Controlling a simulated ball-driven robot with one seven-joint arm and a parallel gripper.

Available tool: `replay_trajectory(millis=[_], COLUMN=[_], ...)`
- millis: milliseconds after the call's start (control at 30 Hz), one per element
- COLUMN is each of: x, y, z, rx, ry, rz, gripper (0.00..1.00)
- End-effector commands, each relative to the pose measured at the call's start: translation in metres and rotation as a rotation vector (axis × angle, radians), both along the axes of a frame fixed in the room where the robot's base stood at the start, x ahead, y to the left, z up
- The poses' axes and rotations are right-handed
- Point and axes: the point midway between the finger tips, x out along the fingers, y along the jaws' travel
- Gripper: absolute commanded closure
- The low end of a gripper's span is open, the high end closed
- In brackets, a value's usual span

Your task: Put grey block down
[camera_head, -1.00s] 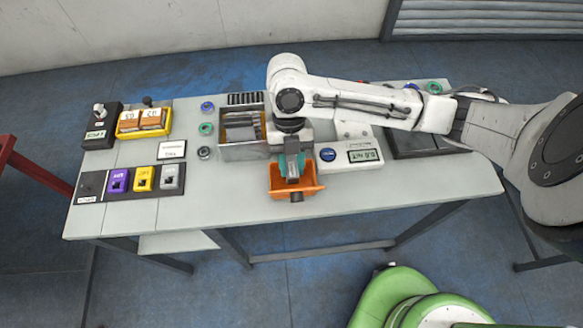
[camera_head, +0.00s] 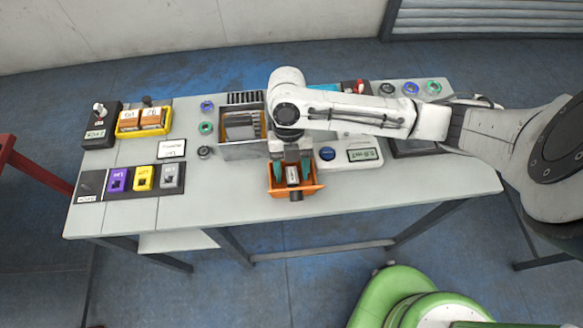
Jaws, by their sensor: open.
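The grey block (camera_head: 293,176) is in the orange bin (camera_head: 276,192) at the front middle of the table. A light patch shows on its upper face. A dark piece at the block's near end reaches over the bin's front rim. My gripper (camera_head: 292,172) is right over the bin, with its teal fingers spread on either side of the block. The jaws are open. The arm hides the block's far end, and I cannot tell whether the fingers still touch it.
A metal box with grey pieces (camera_head: 240,150) stands behind the bin. A white device with a display (camera_head: 364,155) is at the right. Purple, yellow and grey holders (camera_head: 143,179) and a yellow tray (camera_head: 130,133) are at the left. The front right tabletop (camera_head: 430,187) is clear.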

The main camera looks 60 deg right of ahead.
Motion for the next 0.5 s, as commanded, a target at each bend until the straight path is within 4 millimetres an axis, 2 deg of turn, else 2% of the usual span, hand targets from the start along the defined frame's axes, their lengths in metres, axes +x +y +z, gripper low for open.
replay_trajectory(millis=[267,500], x=[0.002,0.013], y=[-0.002,-0.016], z=[0.008,0.048], rx=[-0.002,-0.003], ry=[-0.001,-0.002], rz=[0.000,0.000], gripper=[0.43,0.43])
